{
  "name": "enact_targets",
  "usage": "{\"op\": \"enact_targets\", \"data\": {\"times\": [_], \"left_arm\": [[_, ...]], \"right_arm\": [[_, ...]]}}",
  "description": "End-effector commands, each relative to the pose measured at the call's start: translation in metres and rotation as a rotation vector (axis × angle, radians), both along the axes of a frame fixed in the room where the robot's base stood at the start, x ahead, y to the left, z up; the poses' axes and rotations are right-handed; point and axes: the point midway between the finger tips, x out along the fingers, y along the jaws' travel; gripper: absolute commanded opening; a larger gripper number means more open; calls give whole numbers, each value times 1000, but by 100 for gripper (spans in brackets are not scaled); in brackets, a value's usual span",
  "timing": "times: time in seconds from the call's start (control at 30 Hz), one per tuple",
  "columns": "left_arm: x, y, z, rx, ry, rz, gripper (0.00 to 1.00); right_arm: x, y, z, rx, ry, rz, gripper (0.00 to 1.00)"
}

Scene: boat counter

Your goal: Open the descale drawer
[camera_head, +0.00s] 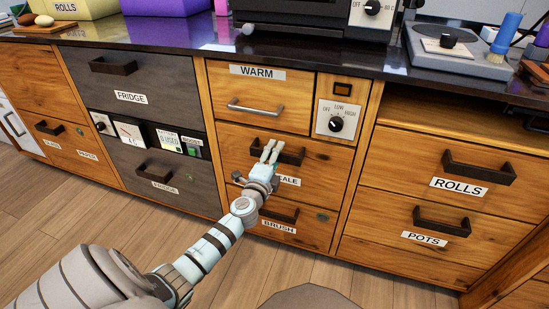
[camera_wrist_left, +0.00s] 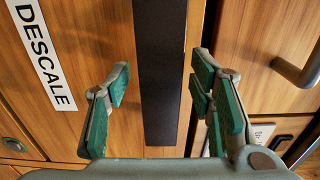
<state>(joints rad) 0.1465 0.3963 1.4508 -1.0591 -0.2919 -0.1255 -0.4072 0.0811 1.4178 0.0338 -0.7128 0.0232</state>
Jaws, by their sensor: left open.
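The descale drawer (camera_head: 312,165) is a wooden front in the middle column, between the WARM and BRUSH drawers, and looks shut. Its dark bar handle (camera_head: 292,153) is partly covered by my left gripper (camera_head: 270,151), whose fingers reach it from below. In the left wrist view the handle (camera_wrist_left: 160,75) stands upright between the two green-padded fingers of the open left gripper (camera_wrist_left: 163,95), with a gap on each side. The DESCALE label (camera_wrist_left: 42,55) shows at the left there; in the head view my gripper hides its first letters. My right gripper is not in view.
The WARM drawer (camera_head: 260,100) with a metal handle is above, beside a dial panel (camera_head: 337,119). The BRUSH drawer (camera_head: 300,229) is below. Grey FRIDGE drawers (camera_head: 150,85) are left, ROLLS (camera_head: 455,186) and POTS (camera_head: 424,239) drawers right. The wooden floor in front looks clear.

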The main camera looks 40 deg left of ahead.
Motion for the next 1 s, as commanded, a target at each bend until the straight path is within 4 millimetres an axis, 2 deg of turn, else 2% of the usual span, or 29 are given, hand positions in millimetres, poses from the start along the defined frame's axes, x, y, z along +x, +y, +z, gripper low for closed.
{"op": "enact_targets", "data": {"times": [0.17,0.2,0.5,0.8,1.0], "left_arm": [[0,0,0,0,0,0,49],[0,0,0,-1,0,0,46],[0,0,0,-1,0,0,0],[-1,-2,0,-1,1,-2,0],[-4,-15,0,-2,0,-18,0]], "right_arm": [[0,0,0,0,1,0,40],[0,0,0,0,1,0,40],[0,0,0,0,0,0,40],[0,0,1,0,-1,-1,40],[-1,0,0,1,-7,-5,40]]}}
